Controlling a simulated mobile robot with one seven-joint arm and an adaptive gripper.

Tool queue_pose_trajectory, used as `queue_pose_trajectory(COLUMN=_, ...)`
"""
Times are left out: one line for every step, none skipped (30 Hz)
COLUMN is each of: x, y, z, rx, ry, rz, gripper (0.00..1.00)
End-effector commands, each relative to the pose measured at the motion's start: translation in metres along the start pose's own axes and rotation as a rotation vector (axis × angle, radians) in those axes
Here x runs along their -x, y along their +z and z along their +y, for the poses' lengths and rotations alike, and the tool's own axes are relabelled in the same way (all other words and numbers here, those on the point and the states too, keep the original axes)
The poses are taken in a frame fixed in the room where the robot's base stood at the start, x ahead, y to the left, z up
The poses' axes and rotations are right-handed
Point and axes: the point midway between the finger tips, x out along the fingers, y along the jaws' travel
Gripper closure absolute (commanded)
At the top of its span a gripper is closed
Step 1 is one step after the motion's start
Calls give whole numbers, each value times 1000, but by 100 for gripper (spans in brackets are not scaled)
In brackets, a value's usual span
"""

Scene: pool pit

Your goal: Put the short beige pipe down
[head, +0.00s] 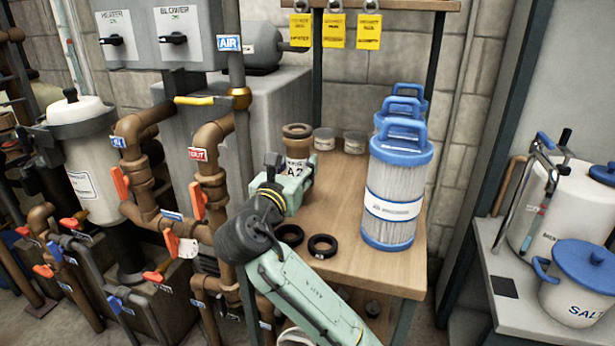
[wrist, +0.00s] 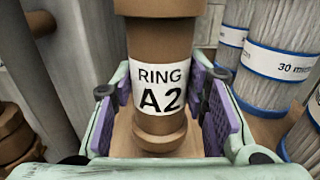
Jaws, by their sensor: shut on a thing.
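The short beige pipe (head: 297,143) is brownish with a white label reading "RING A2". It is upright over the left part of the wooden bench top (head: 350,205). In the wrist view the pipe (wrist: 160,50) stands between the purple pads of my gripper (wrist: 163,112). My gripper (head: 296,178) is shut on its lower part in the head view. The pipe's lower end shows in the wrist view close above or on the wood; I cannot tell whether it touches.
Blue-capped filter cartridges (head: 396,190) stand to the right of the pipe. Two black rings (head: 322,246) lie at the bench's front. Small round tins (head: 355,142) stand behind. Brown pipework with red valve handles (head: 198,200) is at left. Bare wood lies between pipe and cartridges.

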Motion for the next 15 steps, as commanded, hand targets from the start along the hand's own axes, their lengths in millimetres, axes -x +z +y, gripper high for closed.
queue_pose_trajectory(x=-6, y=1, z=-8, rx=0, ry=-3, rz=0, gripper=84)
queue_pose_trajectory(x=-8, y=0, z=-12, rx=0, ry=-3, rz=0, gripper=84)
queue_pose_trajectory(x=-11, y=0, z=-15, rx=0, ry=-2, rz=0, gripper=84)
queue_pose_trajectory(x=-12, y=-1, z=-16, rx=0, ry=-1, rz=-1, gripper=84)
queue_pose_trajectory(x=-13, y=-1, z=-18, rx=0, ry=0, rz=-1, gripper=84)
queue_pose_trajectory(x=-14, y=-2, z=-19, rx=1, ry=0, rz=-1, gripper=84)
queue_pose_trajectory(x=-14, y=-3, z=-20, rx=1, ry=0, rz=-1, gripper=84)
queue_pose_trajectory(x=-15, y=-4, z=-20, rx=1, ry=0, rz=0, gripper=84)
queue_pose_trajectory(x=-15, y=-8, z=-20, rx=1, ry=0, rz=0, gripper=84)
queue_pose_trajectory(x=-15, y=-12, z=-20, rx=0, ry=1, rz=1, gripper=84)
queue_pose_trajectory(x=-15, y=-16, z=-20, rx=0, ry=1, rz=2, gripper=84)
queue_pose_trajectory(x=-14, y=-22, z=-20, rx=0, ry=0, rz=3, gripper=84)
queue_pose_trajectory(x=-15, y=-26, z=-20, rx=-1, ry=-1, rz=3, gripper=84)
queue_pose_trajectory(x=-15, y=-30, z=-20, rx=0, ry=0, rz=2, gripper=84)
queue_pose_trajectory(x=-14, y=-35, z=-20, rx=0, ry=0, rz=2, gripper=84)
